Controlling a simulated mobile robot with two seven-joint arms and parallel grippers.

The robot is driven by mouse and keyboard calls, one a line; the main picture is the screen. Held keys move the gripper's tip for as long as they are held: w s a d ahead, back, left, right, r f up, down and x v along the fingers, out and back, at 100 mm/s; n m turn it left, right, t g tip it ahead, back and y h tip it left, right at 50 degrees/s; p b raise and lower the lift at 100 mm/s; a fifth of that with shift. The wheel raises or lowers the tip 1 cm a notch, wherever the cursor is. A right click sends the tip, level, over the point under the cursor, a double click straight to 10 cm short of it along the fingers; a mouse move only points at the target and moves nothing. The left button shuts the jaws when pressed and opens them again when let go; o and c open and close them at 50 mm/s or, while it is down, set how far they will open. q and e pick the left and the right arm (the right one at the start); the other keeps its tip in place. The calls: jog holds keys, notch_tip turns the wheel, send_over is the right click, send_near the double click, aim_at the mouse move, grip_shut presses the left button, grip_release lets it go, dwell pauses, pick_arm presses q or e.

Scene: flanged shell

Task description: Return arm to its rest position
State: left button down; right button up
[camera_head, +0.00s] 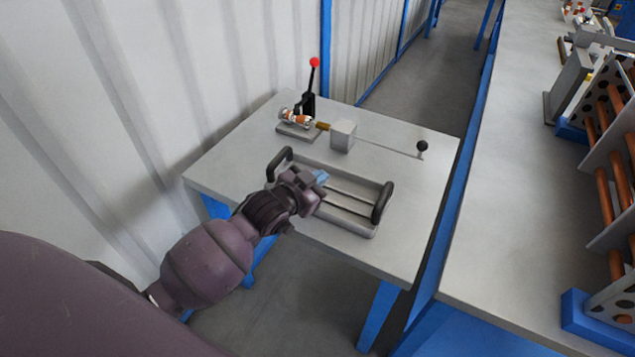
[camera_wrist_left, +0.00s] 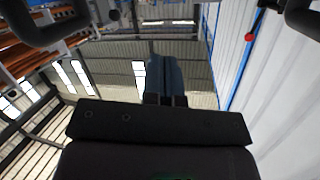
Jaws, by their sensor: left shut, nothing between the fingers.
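My left arm comes in from the lower left in the head view. Its gripper (camera_head: 320,177) is over the grey tray (camera_head: 352,222) on the small table. The light blue fingers are together with nothing between them. In the left wrist view the shut fingers (camera_wrist_left: 165,75) point away from the camera, and no part is held. I cannot tell from the picture whether the fingertips touch the tray. My arm and gripper hide the tray's left part. My right gripper is not in view.
The tray has black handles (camera_head: 382,202) at both ends. Behind it stand a red-knobbed lever (camera_head: 312,80), an orange and white part (camera_head: 297,119), and a grey block (camera_head: 343,135) with a black-balled rod. A long bench (camera_head: 530,190) with racks is at right; a corrugated wall (camera_head: 130,90) is at left.

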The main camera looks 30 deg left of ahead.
pick_arm(q)
jog(key=shift+s, duration=0.15)
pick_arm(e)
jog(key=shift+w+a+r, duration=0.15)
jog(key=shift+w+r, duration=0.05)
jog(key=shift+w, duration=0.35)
pick_arm(q)
jog(key=s+a+f+n+g+y, duration=0.1)
jog(key=s+f+n+g, duration=0.1)
jog(key=s+f, duration=0.5)
jog(key=s+a+f+n+g+y, duration=0.1)
jog(key=s+f, duration=0.6)
jog(key=s, duration=1.1)
jog(key=shift+s+a+n+g+y, duration=0.4)
jog(key=shift+a+n+y, duration=0.3)
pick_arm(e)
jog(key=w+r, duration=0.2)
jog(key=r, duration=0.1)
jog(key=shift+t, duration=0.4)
pick_arm(q)
jog(key=shift+f, duration=0.1)
